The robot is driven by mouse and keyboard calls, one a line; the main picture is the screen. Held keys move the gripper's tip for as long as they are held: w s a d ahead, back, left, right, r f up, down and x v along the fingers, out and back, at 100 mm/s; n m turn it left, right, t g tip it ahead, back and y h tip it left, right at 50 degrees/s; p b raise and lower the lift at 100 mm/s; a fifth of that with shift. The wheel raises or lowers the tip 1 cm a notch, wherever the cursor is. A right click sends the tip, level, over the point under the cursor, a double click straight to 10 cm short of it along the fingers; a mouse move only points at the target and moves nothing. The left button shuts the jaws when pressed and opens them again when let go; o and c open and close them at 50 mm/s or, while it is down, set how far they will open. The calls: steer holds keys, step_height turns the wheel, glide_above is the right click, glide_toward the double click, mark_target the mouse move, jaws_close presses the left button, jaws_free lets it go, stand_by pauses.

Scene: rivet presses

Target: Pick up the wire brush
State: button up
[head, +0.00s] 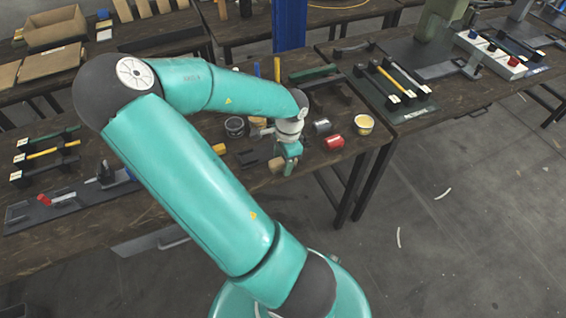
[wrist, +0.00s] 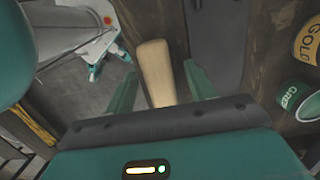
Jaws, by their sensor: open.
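A pale wooden handle (wrist: 155,72), which looks like that of the wire brush, stands out between my gripper's fingers in the wrist view. No bristles show there. In the head view a small tan wooden piece (head: 277,165) shows beside my gripper (head: 290,160), low over the workbench near its front edge. My gripper's two green fingers (wrist: 159,74) are open in the wrist view, one on each side of the handle, with a gap visible on both sides. The handle's lower part is hidden by the gripper body.
A yellow can (head: 363,124), a red can (head: 334,143) and a grey can (head: 322,126) stand right of my gripper. A dark tin (head: 234,127) is to its left. A blue post (head: 289,25) rises behind. The floor (head: 450,215) at right is largely clear.

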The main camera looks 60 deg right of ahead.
mark_target(281, 159)
steer(key=shift+f, duration=0.2)
stand_by(0.6)
steer(key=c, duration=1.1)
steer(key=shift+r, duration=0.1)
step_height(281, 159, up, 3)
steer(key=shift+w+r, duration=0.1)
steer(key=shift+r, duration=0.05)
steer(key=s+a+r, duration=0.4)
steer(key=s+r, duration=0.1)
steer(key=s+a+r, duration=0.5)
steer(key=shift+s+a, duration=0.25)
steer(key=shift+s, duration=0.05)
